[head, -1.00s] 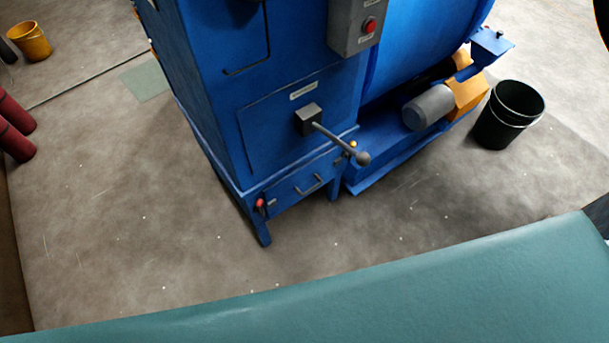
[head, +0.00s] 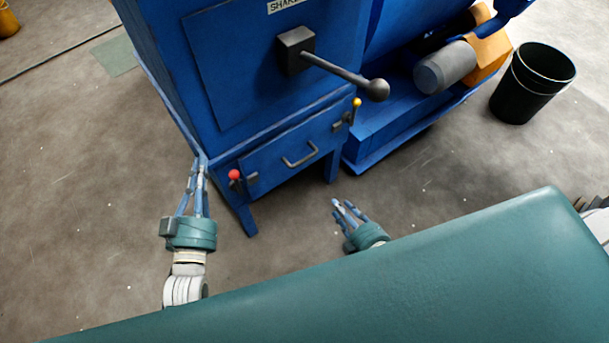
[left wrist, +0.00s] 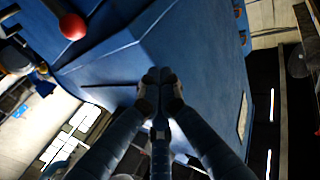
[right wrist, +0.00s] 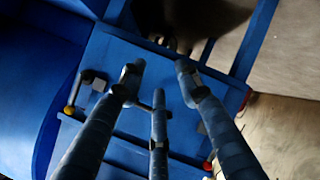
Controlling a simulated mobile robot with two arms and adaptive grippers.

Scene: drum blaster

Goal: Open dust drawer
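The dust drawer (head: 270,160) is a blue front low on the blue machine, with a grey bar handle (head: 300,155). It looks closed. A red-knobbed latch (head: 234,175) is at its left end and a yellow-knobbed latch (head: 356,103) at its right. My left gripper (head: 199,162) is left of the red knob, apart from it, its fingertips drawn together and empty. The red knob shows upper left in the left wrist view (left wrist: 72,26). My right gripper (head: 343,205) is below and right of the handle, fingers spread and empty. The yellow knob shows left in the right wrist view (right wrist: 69,110).
A long grey lever with a ball end (head: 377,90) sticks out above the drawer. A black bucket (head: 525,90) stands at right. A grey motor (head: 445,68) is beside the machine. The floor in front of the drawer is clear. My teal body covers the bottom.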

